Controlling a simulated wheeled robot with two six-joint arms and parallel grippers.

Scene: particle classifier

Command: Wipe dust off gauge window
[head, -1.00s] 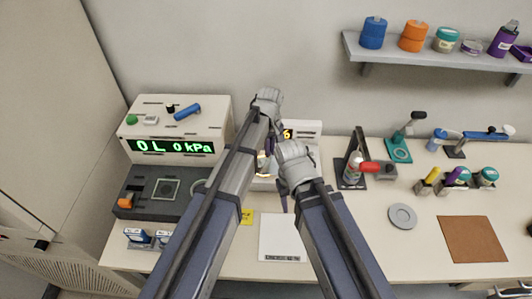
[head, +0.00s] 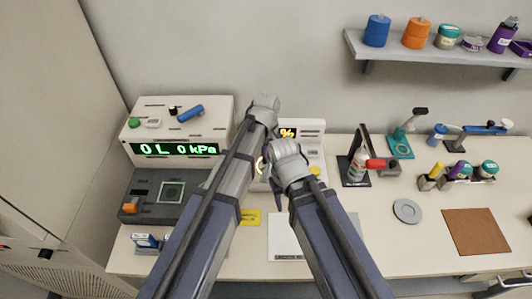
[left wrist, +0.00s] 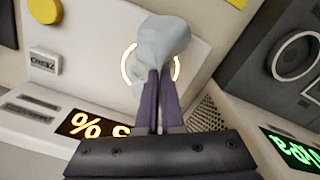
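The gauge window is a round pane with a glowing ring (left wrist: 126,67) on the sloped front of a white instrument (left wrist: 90,50). In the left wrist view my left gripper (left wrist: 155,85) is shut on a pale grey-blue cloth (left wrist: 160,45). The cloth covers much of the window; whether it touches cannot be told. In the head view the ring (head: 260,166) shows partly between my arms. My left gripper (head: 268,150) is mostly hidden there. My right gripper (head: 277,198) points down in front of the instrument; its finger opening cannot be made out.
An orange display (head: 288,133) and a yellow button (head: 315,170) are on the instrument. A kPa readout box (head: 175,125) and a dark grey unit (head: 150,205) stand left. A white sheet (head: 284,240) lies in front.

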